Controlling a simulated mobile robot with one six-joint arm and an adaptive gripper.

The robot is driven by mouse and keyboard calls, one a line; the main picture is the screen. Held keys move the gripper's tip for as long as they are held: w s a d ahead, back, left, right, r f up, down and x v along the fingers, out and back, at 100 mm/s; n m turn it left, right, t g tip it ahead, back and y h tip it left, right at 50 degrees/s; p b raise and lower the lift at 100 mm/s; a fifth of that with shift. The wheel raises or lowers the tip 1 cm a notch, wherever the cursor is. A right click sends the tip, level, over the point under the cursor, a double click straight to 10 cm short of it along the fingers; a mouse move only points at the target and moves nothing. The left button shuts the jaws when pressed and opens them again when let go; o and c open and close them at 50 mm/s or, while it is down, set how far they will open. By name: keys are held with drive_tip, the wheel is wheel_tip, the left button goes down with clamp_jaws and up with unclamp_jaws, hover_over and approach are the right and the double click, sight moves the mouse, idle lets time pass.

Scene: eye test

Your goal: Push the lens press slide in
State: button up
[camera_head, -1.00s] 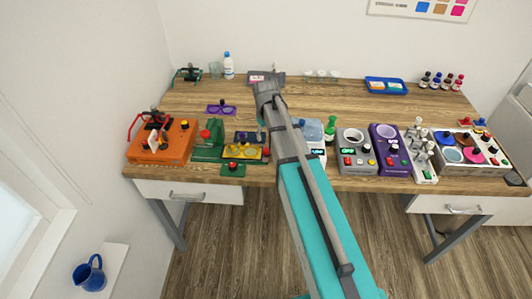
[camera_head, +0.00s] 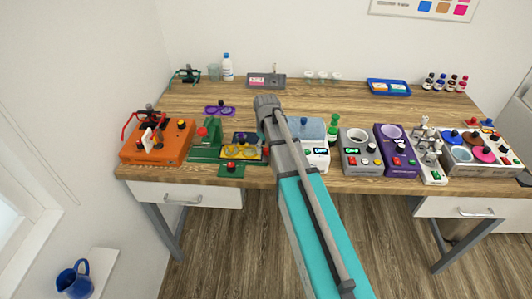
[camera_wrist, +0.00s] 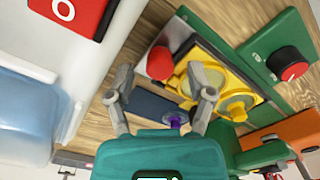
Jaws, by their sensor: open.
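The lens press is a green device (camera_head: 207,137) with a red knob, near the front edge of the desk, left of my arm. A yellow glasses-shaped piece (camera_head: 240,152) lies at it, with a dark slab behind. In the wrist view the yellow piece (camera_wrist: 212,85) and the dark blue slab (camera_wrist: 155,107) lie beyond my fingers. My gripper (camera_wrist: 164,88) is open, with nothing held between its fingers. I cannot tell which part is the slide. In the head view my arm hides the gripper.
An orange machine (camera_head: 157,145) stands left of the press. A white device with a blue top (camera_head: 314,155) stands close on the right; its pale side fills the wrist view's left. Purple glasses (camera_head: 219,108) lie behind. The desk behind is mostly clear.

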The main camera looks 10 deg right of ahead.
drive_tip(key=shift+f, duration=0.45)
drive_tip(key=shift+b, duration=0.3)
clamp_jaws()
